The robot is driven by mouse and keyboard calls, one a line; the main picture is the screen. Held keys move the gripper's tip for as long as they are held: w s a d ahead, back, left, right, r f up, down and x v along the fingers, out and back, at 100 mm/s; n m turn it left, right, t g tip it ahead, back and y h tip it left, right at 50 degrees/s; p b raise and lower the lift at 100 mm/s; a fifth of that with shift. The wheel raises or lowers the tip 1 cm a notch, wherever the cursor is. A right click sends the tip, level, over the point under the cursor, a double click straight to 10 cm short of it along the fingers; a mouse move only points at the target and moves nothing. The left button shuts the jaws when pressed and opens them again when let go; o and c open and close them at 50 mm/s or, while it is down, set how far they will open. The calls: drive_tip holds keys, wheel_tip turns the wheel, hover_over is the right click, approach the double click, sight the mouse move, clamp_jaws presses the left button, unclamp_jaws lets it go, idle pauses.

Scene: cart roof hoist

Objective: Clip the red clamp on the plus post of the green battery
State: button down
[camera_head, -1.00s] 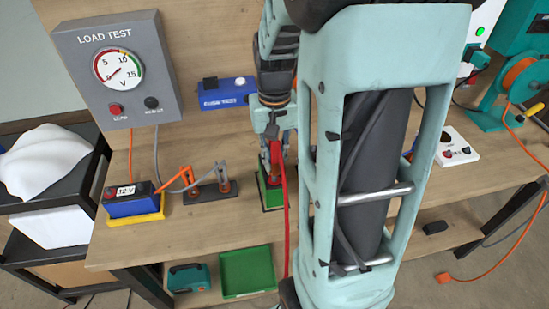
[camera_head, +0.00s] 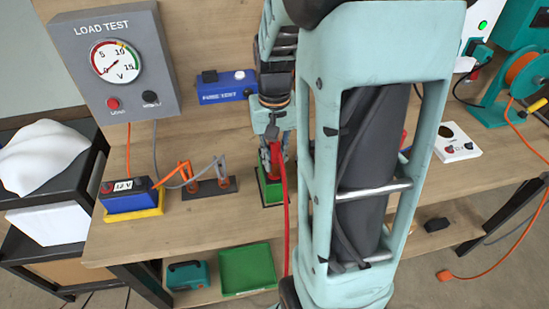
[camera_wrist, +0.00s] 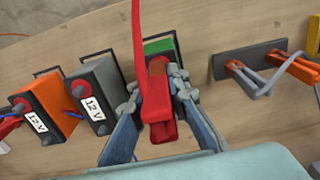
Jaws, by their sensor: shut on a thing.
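My gripper (camera_wrist: 157,88) is shut on the red clamp (camera_wrist: 160,110), with one finger on each side of it. The clamp and its red cable (camera_head: 285,220) also show in the head view. The green battery (camera_wrist: 158,45) lies just beyond the clamp in the wrist view. In the head view the battery (camera_head: 270,191) stands on the bench directly under my gripper. The clamp is over the battery's top. The plus post is hidden by the clamp and fingers, so I cannot tell whether the clamp's jaws touch it.
A rack with grey and orange clamps (camera_head: 209,188) stands left of the green battery, and a blue 12 V battery (camera_head: 128,198) is farther left. In the wrist view, grey (camera_wrist: 97,92) and orange (camera_wrist: 50,102) 12 V batteries stand to the left. The load tester (camera_head: 117,65) is behind.

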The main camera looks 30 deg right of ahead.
drive_tip(key=shift+f+b, duration=0.3)
drive_tip(key=shift+f, duration=0.2)
drive_tip(key=c, duration=1.8)
unclamp_jaws()
wheel_tip(320, 180, up, 12)
drive_tip(key=shift+r, duration=0.1)
